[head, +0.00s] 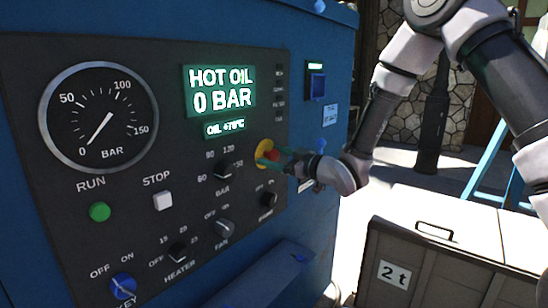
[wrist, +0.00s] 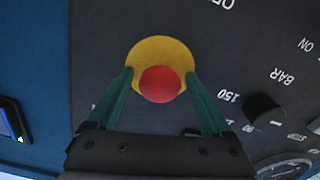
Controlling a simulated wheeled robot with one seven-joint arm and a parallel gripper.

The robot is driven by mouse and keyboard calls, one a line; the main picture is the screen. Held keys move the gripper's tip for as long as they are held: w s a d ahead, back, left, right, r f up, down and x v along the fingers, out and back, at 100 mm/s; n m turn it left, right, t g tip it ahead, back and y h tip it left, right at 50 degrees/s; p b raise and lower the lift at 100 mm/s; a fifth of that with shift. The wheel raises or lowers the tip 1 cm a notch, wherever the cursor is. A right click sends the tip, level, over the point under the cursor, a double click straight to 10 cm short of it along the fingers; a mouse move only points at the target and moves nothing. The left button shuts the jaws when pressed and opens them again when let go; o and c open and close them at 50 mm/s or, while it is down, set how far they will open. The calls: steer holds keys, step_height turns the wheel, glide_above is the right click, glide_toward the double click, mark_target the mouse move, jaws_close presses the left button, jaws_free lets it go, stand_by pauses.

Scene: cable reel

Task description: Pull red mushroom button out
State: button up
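The red mushroom button (wrist: 160,84) sits on a round yellow base on the dark control panel. In the head view the red button (head: 273,156) is partly covered by my gripper at the panel's right side, with the yellow base (head: 263,151) showing beside it. My gripper (wrist: 162,76) reaches toward the panel with its two green fingers on either side of the button. The fingers look apart, with visible gaps to the red cap. In the head view my gripper (head: 284,157) is at the button; whether its tips touch the base I cannot tell.
The dark panel (head: 150,200) carries a gauge (head: 98,115), a lit display reading HOT OIL 0 BAR (head: 219,90), a green RUN button (head: 99,212) and several knobs. The BAR knob (wrist: 264,108) lies close to my gripper. A grey crate marked 2 t (head: 430,255) stands at the lower right.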

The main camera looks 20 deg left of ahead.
jaws_close()
steer(key=shift+v, duration=0.75)
steer(key=shift+o, duration=0.9)
jaws_free()
steer(key=shift+d, duration=0.1)
steer(key=v, duration=1.1)
